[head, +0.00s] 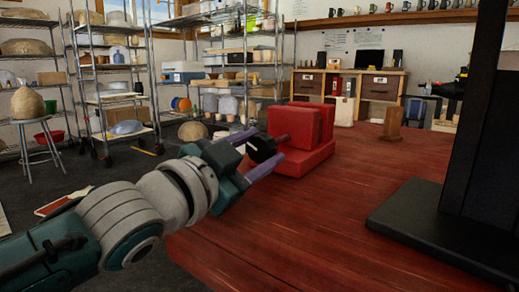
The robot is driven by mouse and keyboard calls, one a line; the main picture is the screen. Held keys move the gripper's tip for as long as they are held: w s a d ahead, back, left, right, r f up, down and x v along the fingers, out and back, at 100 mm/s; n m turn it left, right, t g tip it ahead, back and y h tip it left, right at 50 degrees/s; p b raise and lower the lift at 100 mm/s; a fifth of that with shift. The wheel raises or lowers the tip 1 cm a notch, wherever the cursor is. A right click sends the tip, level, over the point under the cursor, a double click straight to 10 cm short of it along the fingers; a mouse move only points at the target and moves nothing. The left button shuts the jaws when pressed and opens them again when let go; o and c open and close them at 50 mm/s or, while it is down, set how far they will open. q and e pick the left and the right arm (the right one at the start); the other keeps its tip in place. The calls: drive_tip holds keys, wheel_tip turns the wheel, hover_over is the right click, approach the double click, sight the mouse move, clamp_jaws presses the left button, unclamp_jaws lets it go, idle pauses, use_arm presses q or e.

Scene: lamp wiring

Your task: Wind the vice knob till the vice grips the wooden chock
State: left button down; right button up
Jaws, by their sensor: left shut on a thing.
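The red vice (292,128) sits on the red wooden bench, with its black knob (262,148) facing my left arm. My left gripper (267,146) is shut on the knob, with one purple finger on each side of it. A brown wooden block (393,122) stands upright on the bench, right of the vice and apart from it. I cannot tell whether this is the chock, and no wood shows between the vice's red parts from this side. My right gripper is not in view.
A black upright on a wide flat base (450,225) stands at the right of the bench (300,235). The bench top between it and the vice is clear. Wire shelves and a stool (42,140) stand beyond the bench at the left.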

use_arm(q)
drive_tip(key=shift+c, duration=1.4)
unclamp_jaws()
drive_tip(key=shift+s+a, duration=0.1)
drive_tip(key=shift+s+a+p, duration=0.2)
drive_tip(key=shift+s+p, duration=0.05)
drive_tip(key=shift+p, duration=0.05)
drive_tip(key=p+v, duration=0.3)
drive_tip(key=v, duration=0.6)
